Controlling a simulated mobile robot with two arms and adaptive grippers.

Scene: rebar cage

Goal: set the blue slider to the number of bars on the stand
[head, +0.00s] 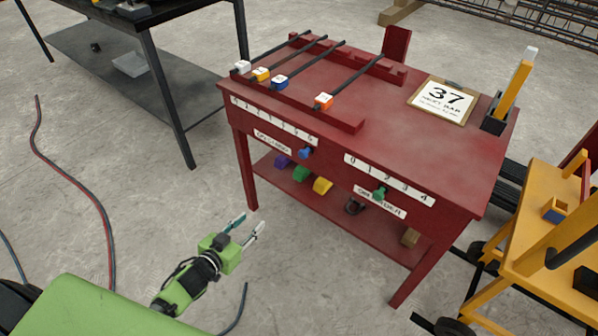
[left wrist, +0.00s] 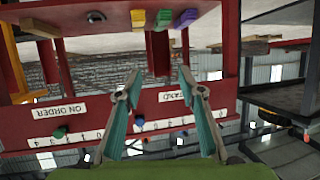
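The blue slider (head: 305,152) sits near the right, high-number end of the left number strip (head: 275,121) on the red table's front; its exact number is unclear. It also shows in the left wrist view (left wrist: 140,122), between the finger outlines. The stand (head: 330,114) on the tabletop holds several dark bars with white, yellow, blue and orange end blocks. My left gripper (head: 248,227) is open and empty, in front of and below the slider, apart from it. Its teal fingers (left wrist: 155,92) are spread in the left wrist view, which appears upside down. My right gripper is not visible.
A green slider (head: 380,193) sits near 2 on the right strip, above an "ON ORDER" label. A yellow cart (head: 540,240) stands at right.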

